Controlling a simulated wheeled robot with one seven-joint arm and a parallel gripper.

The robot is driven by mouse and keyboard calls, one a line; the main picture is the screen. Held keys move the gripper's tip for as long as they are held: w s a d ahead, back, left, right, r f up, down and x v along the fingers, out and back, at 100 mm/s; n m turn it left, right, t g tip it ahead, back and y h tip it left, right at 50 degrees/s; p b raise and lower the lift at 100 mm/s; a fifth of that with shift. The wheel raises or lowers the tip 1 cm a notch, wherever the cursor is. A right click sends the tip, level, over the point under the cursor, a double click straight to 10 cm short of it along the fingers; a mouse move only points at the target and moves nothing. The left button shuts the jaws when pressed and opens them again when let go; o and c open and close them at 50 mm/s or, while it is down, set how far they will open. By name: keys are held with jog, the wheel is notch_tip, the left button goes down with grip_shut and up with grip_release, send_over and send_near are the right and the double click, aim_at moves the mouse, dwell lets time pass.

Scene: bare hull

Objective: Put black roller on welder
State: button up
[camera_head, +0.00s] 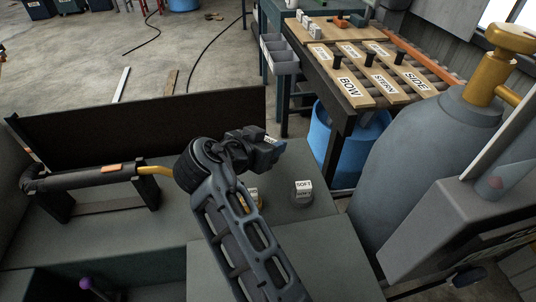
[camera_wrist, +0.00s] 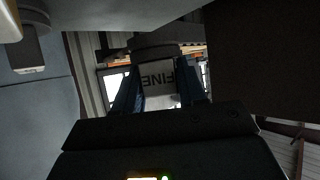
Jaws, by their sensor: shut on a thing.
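My gripper (camera_head: 268,146) is in the middle of the head view, above the grey-green bench. In the wrist view its two bluish fingers (camera_wrist: 159,92) are closed on a piece labelled FINE (camera_wrist: 157,78), with a pale label and a dark, rounded end. In the head view this piece is mostly hidden by the gripper, and I cannot tell if it is the black roller. A grey box-shaped machine (camera_head: 450,225) with a reddish button stands at the right. It may be the welder, but I cannot tell.
A block labelled SOFT (camera_head: 303,191) stands on the bench (camera_head: 300,240). A yellow-based one is partly behind my arm. A black torch (camera_head: 95,177) rests on a stand at left, before a dark upright panel (camera_head: 150,122). A grey cylinder (camera_head: 425,160) stands right. A table holds BOW, STERN and SIDE boards (camera_head: 350,88).

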jog(key=shift+a+f+p, duration=0.15)
jog(key=shift+f+p, duration=0.2)
jog(key=shift+f, duration=1.8)
jog(key=shift+f, duration=0.1)
jog(key=o, duration=1.1)
jog(key=shift+r, duration=0.25)
jog(key=b+v, duration=0.1)
jog(key=v, duration=1.1)
jog(key=shift+f, duration=0.1)
